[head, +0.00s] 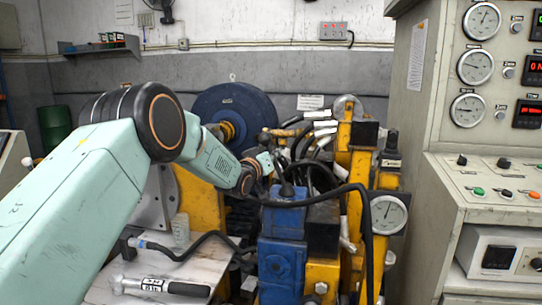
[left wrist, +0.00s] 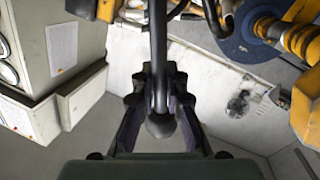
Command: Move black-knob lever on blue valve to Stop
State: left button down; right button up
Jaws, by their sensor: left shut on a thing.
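The blue valve (head: 283,224) stands in the middle of the head view, among yellow machine parts and black hoses. My left arm reaches in from the left, and my left gripper (head: 274,166) is just above the valve. In the left wrist view, my left gripper (left wrist: 158,92) is shut on the dark lever, with its fingers on both sides of the rod. The lever's black knob (left wrist: 160,125) shows between the fingers, near the palm. In the head view the lever is hard to tell from the hoses. No Stop marking is readable. My right gripper is not in view.
A pressure gauge (head: 388,214) and black hoses crowd the right side of the valve. A control cabinet (head: 480,200) with gauges and buttons stands at the right. A torque wrench (head: 160,287) lies on the pale table (head: 110,294) at the lower left.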

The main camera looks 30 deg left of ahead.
pick_arm(q)
jog(key=d+m, duration=0.1)
jog(key=d+p, duration=0.1)
jog(key=r+m+p, duration=0.1)
jog(key=shift+w+d+m+g, duration=0.3)
jog(key=shift+w+d, duration=0.05)
jog(key=shift+d, duration=0.05)
jog(key=shift+w+d+m+p, duration=0.25)
jog(key=shift+d+m+p, duration=0.15)
jog(key=shift+d+m, duration=0.45)
jog(key=c, duration=1.4)
grip_release()
jog(key=shift+s+r, duration=0.1)
jog(key=shift+s, duration=0.05)
jog(key=shift+o, duration=0.2)
jog(key=s, duration=1.1)
jog(key=shift+s+d+r, duration=0.35)
jog(key=shift+s+r, duration=0.05)
